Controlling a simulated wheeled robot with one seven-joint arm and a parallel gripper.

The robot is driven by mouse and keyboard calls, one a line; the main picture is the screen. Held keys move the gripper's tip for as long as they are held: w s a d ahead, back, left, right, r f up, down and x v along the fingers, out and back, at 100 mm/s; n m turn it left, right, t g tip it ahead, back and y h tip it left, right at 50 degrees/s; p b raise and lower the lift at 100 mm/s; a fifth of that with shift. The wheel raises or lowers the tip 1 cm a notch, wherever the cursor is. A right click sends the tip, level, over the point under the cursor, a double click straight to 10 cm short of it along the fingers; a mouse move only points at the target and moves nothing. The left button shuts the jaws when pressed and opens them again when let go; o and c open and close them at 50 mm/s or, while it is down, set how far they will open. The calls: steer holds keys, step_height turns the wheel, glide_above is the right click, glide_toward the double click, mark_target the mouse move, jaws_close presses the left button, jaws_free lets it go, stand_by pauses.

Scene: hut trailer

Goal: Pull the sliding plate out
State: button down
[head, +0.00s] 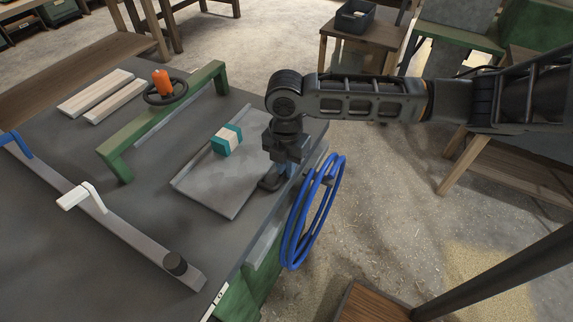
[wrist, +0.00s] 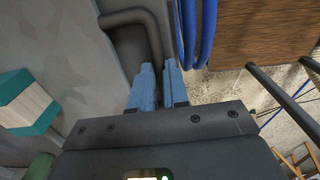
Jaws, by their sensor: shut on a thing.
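The sliding plate (head: 215,192) is a flat grey sheet on the dark workbench. A block with teal ends and a pale wooden middle (head: 228,139) sits on it. A dark looped handle (head: 268,184) is at the plate's right edge. My gripper (head: 285,172) points down there, at the bench's right side. In the wrist view, the blue fingers of my gripper (wrist: 158,87) are close together on the dark handle bar (wrist: 153,33), shut on it. The exact contact is partly hidden by the fingers. The block also shows in the wrist view (wrist: 25,104).
A coiled blue hose (head: 313,215) hangs at the bench's right side, close to my gripper. A green frame (head: 160,118) with an orange-knobbed wheel (head: 165,90) stands behind the plate. A grey bar with a white lever (head: 85,196) lies in front. Open floor lies to the right.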

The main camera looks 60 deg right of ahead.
steer(key=c, duration=1.1)
jaws_free()
steer(key=shift+r+b, duration=0.3)
steer(key=shift+r, duration=3.6)
